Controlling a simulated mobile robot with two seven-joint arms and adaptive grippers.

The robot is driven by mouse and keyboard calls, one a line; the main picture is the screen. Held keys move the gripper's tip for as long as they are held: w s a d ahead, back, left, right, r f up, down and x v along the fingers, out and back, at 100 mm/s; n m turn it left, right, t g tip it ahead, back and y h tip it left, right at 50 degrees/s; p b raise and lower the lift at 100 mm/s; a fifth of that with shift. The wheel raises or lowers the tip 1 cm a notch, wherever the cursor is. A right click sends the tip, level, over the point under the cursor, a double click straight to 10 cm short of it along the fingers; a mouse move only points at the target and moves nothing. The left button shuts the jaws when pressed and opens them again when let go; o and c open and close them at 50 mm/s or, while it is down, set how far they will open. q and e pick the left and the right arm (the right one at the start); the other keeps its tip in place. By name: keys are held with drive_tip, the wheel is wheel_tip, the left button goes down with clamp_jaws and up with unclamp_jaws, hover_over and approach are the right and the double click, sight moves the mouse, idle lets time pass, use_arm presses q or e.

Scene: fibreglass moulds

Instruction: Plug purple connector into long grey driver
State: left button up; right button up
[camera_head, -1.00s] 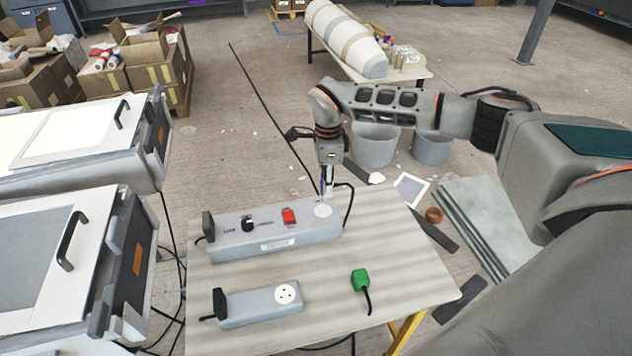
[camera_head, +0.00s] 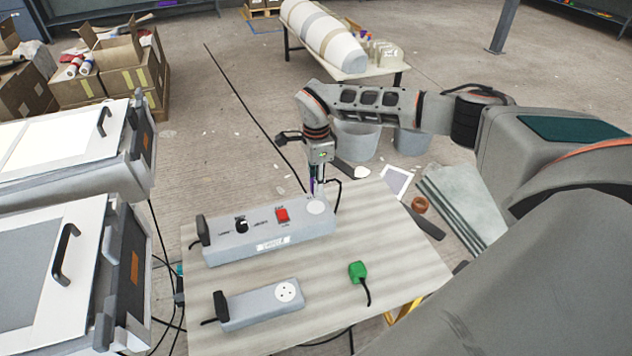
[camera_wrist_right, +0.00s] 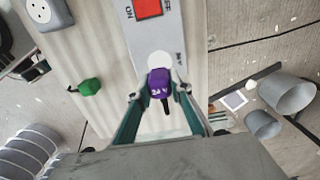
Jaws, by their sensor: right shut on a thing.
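The long grey driver (camera_head: 268,240) lies along the back of the table, with a red switch and a dark knob on top. Its round white socket (camera_head: 315,207) is at its right end and also shows in the right wrist view (camera_wrist_right: 161,59). My right gripper (camera_head: 317,190) is upright over that end and shut on the purple connector (camera_wrist_right: 158,83). In the right wrist view the connector overlaps the near edge of the white socket; I cannot tell whether they touch. In the head view the fingers mostly hide the connector. My left gripper is not in view.
A short grey driver (camera_head: 262,305) with a white socket lies at the table's (camera_head: 400,245) front. A green connector (camera_head: 357,271) with a black cable lies to its right. White-lided cases (camera_head: 45,270) stand at the left. Buckets (camera_head: 357,142) stand on the floor behind.

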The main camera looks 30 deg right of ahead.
sight(316, 207)
drive_tip(key=shift+f+b, duration=0.7)
drive_tip(key=shift+f, duration=0.55)
drive_tip(key=shift+f+b, duration=0.75)
drive_tip(key=shift+f, duration=0.1)
drive_tip(key=shift+f+b, duration=0.6)
drive_tip(key=shift+f, duration=0.1)
use_arm(q)
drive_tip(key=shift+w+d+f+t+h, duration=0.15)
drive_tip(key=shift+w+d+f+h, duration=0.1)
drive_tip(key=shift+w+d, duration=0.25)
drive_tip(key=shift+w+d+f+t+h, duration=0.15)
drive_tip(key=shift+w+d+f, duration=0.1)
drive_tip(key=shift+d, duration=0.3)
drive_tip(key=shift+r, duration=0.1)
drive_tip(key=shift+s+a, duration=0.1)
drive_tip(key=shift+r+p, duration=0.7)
drive_tip(key=shift+p, duration=0.2)
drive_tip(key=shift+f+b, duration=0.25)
drive_tip(key=shift+b, duration=0.05)
use_arm(e)
drive_tip(key=shift+f, duration=0.6)
drive_tip(key=o, duration=1.1)
